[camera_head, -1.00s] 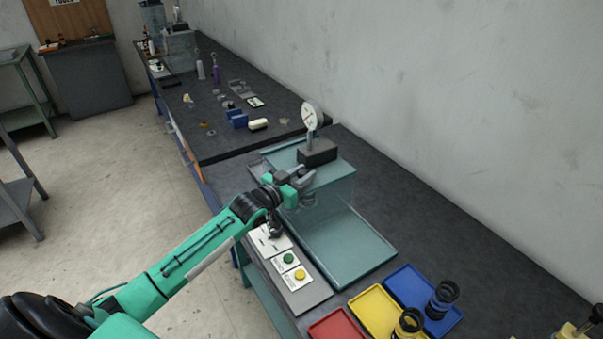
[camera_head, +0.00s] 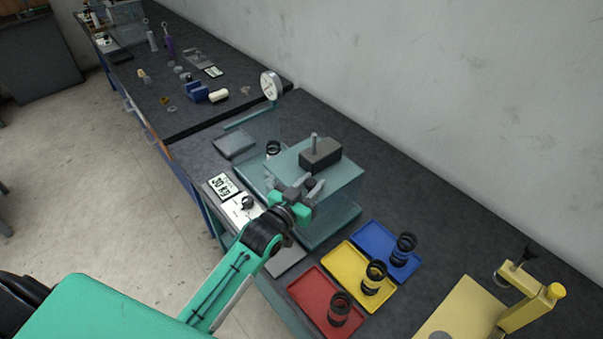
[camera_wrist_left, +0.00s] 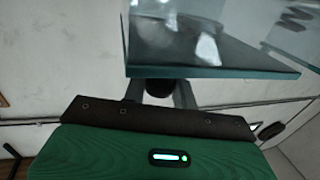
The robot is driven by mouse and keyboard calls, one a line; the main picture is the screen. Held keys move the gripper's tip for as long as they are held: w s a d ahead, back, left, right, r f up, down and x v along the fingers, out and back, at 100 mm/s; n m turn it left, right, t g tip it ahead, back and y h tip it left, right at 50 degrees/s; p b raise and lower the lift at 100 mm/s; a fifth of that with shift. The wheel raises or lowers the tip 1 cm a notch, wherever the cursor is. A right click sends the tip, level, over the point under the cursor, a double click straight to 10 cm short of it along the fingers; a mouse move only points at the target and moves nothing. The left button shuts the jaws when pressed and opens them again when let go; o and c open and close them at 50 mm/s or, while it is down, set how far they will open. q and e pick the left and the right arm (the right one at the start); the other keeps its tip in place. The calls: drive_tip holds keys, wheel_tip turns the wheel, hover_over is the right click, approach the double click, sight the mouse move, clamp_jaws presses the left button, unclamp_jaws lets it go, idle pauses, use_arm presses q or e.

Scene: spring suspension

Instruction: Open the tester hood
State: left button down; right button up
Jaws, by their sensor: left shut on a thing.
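In the left wrist view, a clear hood panel (camera_wrist_left: 215,60) lies just beyond the fingers. A black spring (camera_head: 273,148) shows at the tester's far end, beside the hood. The dial gauge (camera_head: 270,86) stands behind, clear of the block. My right gripper is out of view.
A display (camera_head: 221,186) and a control panel lie left of the hood, partly behind my arm. Red (camera_head: 310,290), yellow (camera_head: 340,262) and blue (camera_head: 367,239) trays with black springs sit to the right. A yellow fixture (camera_head: 540,300) stands at far right. The wall borders the bench.

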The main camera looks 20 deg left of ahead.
use_arm(q)
drive_tip(key=shift+s+d, duration=0.1)
drive_tip(key=shift+d, duration=0.05)
drive_tip(key=c, duration=1.1)
unclamp_jaws()
drive_tip(key=shift+s+f, duration=0.1)
drive_tip(key=shift+s, duration=0.2)
drive_tip(key=shift+b+v, duration=2.35)
drive_tip(key=shift+v, duration=4.3)
